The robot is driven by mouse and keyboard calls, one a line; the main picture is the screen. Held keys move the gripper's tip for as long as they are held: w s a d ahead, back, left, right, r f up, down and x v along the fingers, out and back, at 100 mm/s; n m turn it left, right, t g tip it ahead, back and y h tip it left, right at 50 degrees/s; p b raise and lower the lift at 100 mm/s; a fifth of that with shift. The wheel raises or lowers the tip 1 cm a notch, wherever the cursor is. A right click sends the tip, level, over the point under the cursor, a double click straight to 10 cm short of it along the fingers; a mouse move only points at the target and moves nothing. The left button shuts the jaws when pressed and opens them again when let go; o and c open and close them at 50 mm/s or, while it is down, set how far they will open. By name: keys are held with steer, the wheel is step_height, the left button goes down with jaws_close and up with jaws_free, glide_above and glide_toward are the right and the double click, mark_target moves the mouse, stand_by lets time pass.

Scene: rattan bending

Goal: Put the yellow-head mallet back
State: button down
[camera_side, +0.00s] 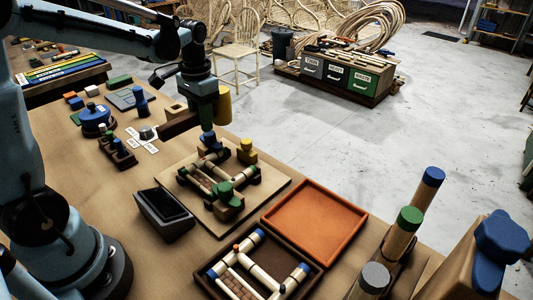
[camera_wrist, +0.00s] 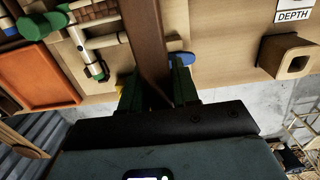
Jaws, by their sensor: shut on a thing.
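My gripper (camera_side: 206,108) is above the far part of the workbench, over the jig board's back edge. It is shut on the brown handle of the yellow-head mallet. The mallet's yellow head (camera_side: 224,103) shows just right of my gripper in the side view, clear of the bench. The brown handle (camera_side: 180,124) sticks out to the left, roughly level. In the wrist view the handle (camera_wrist: 146,35) runs up between my green fingers (camera_wrist: 158,88); most of the head is hidden there. A tan block with a square hole (camera_side: 174,109) stands left of my gripper, also at right in the wrist view (camera_wrist: 287,56).
The jig board (camera_side: 278,190) below holds a rattan frame with blue, green and yellow clamps. An orange tray (camera_side: 315,222) and a dark tray with rattan parts lie in front. Blue-topped tools (camera_side: 98,118) and white cards (camera_side: 142,138) are at left. Upright capped cylinders stand at right.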

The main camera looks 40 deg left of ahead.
glide_above(187, 147)
step_height(187, 147, down, 6)
steer(key=shift+f, duration=2.2)
steer(key=shift+f, duration=0.1)
steer(key=c, duration=0.8)
jaws_free()
steer(key=shift+c, duration=0.2)
